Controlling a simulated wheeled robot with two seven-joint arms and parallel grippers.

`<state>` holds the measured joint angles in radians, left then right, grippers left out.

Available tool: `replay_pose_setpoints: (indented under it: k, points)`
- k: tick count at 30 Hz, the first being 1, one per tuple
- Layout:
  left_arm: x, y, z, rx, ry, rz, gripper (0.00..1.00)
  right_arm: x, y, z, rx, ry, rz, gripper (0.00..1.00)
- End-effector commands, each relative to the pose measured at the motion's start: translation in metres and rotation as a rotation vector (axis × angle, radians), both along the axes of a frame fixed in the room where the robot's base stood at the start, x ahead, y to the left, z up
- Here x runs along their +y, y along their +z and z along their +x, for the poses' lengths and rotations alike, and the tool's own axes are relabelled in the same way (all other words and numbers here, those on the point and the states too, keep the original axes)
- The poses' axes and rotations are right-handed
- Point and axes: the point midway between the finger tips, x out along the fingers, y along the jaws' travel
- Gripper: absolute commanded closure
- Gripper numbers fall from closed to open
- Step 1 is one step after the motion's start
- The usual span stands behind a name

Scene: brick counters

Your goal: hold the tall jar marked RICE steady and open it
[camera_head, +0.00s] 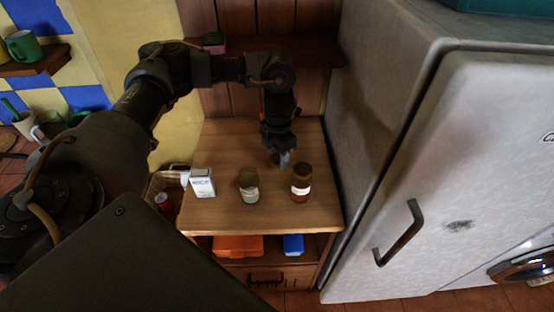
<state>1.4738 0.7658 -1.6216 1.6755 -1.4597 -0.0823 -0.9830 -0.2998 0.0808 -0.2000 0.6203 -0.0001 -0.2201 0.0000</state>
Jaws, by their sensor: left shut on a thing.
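My left gripper (281,155) points down over the back of the wooden counter (225,217). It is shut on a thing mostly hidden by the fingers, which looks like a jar. Two brown-lidded glass jars stand upright in front of it. The left jar (250,193) has pale contents and a light label. The right jar (300,190) has dark reddish contents and a white label. Both stand apart from the fingers. The labels are too small to read, so I cannot tell which jar is marked RICE. My right gripper is not in view.
A white box (202,183) stands at the counter's left. An orange container (238,245) and a blue one (293,244) sit on the shelf below. A grey fridge (440,180) closes off the right side. The counter's front strip is clear.

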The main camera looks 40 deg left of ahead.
Motion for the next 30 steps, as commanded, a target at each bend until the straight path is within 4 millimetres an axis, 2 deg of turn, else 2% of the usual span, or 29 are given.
replay_pose_setpoints:
  k: [3, 8, 17, 21, 24, 30]
  points:
    - [0.009, -0.02, 0.014, 0.004, 0.005, 0.003, 0.81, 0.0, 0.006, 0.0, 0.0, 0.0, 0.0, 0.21]
    - [0.015, -0.036, 0.025, 0.002, 0.001, 0.001, 0.81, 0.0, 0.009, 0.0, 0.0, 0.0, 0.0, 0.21]
    - [0.019, -0.046, 0.031, 0.003, -0.001, 0.002, 0.81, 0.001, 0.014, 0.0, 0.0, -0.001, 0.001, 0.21]
    - [0.018, -0.064, 0.03, 0.005, 0.0, 0.002, 0.81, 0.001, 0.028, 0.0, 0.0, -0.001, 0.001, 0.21]
    - [0.018, -0.073, 0.03, 0.004, -0.001, 0.001, 0.81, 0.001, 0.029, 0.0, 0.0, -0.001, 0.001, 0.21]
    - [0.018, -0.075, 0.03, 0.002, -0.002, 0.001, 0.81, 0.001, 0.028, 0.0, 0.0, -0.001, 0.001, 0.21]
